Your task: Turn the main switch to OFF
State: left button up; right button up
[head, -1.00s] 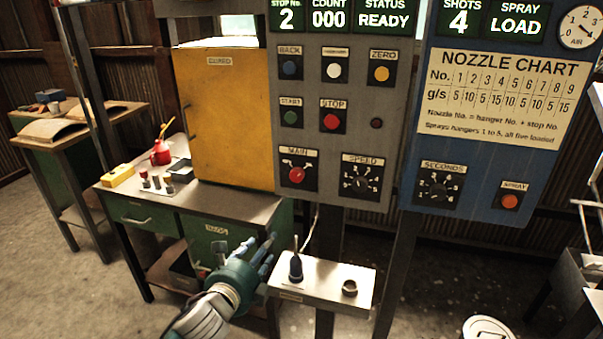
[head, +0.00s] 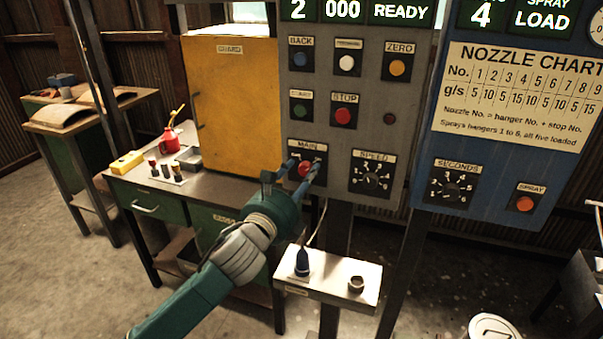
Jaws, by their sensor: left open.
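The main switch (head: 305,169) is a red rotary knob on a dark plate labelled MAIN, low on the left of the grey control panel (head: 367,112). My left gripper (head: 302,174) is open in front of it, with its blue fingers on either side of the red knob in the picture. Whether the fingers touch the knob cannot be told. The fingers cover parts of the switch plate, and the knob's pointer and position marks are not readable. My right gripper is not in view.
The SPEED dial (head: 371,174) is just right of the switch, and the red STOP button (head: 344,115) is above. The yellow guard cabinet (head: 235,105) is close on the left.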

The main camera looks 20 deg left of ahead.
pick_arm(q)
jog(key=shift+w, duration=0.4)
jog(key=c, duration=1.2)
jog(key=shift+o, duration=0.2)
jog(key=shift+d+n, duration=0.1)
jog(key=shift+n, duration=0.3)
jog(key=n+p, duration=0.1)
jog(key=n, duration=0.1)
jog(key=shift+n, duration=0.4)
jog(key=n+p, duration=0.1)
jog(key=n, duration=0.4)
jog(key=shift+n, duration=0.3)
jog(key=n+p, duration=0.1)
jog(key=n, duration=0.3)
jog(key=shift+n+t+y, duration=0.3)
jog(key=shift+n+y, duration=0.1)
jog(key=shift+f+n+p, duration=0.1)
jog(key=shift+n+p, duration=0.5)
jog(key=shift+n, duration=1.7)
